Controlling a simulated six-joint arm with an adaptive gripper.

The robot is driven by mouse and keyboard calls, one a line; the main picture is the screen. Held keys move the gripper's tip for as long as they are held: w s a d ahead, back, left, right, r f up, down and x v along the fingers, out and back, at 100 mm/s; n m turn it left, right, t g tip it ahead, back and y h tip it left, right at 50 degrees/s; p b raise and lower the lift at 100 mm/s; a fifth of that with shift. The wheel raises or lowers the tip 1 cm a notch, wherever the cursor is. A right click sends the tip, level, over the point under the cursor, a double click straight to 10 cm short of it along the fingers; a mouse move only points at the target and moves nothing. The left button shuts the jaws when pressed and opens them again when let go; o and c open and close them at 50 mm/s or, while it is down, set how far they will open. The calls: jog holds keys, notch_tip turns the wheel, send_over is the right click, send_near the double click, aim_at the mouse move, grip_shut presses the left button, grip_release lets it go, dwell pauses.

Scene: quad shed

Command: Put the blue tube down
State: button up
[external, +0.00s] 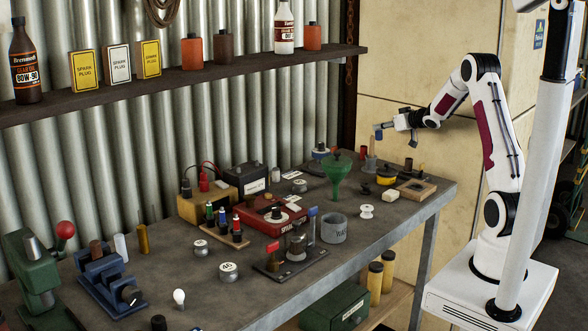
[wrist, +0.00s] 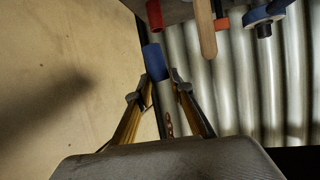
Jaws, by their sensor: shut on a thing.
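The blue tube (external: 379,135) is held in the air above the back right part of the workbench (external: 398,231). In the wrist view the two fingers of my gripper (wrist: 160,88) stand on either side of the tube, with the blue end sticking out past the fingertips. The lower end is partly hidden by my gripper's own body.
Near the tube on the bench are a wooden-handled tool (external: 370,146), a green funnel (external: 337,171), a yellow tin (external: 387,176), a wooden frame (external: 416,188) and a white spool (external: 367,211). The bench's front right is fairly clear. A shelf (external: 190,84) with bottles runs along the wall.

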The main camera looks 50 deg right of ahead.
jog(key=s+f+m+h, duration=0.2)
jog(key=s+h, duration=0.1)
jog(key=s, duration=0.7)
jog(key=s+a+r+m+g+h, duration=0.1)
jog(key=s+a+r, duration=0.1)
jog(key=s+r, duration=0.3)
jog(key=s+a+r+m+g+h, duration=0.1)
jog(key=s+r, duration=0.4)
jog(key=s, duration=0.8)
jog(key=shift+a+r+m+g+h, duration=0.4)
jog(key=shift+a+m+h, duration=0.1)
jog(key=shift+a+m, duration=0.35)
jog(key=shift+f, duration=0.1)
jog(key=shift+w+a, duration=0.1)
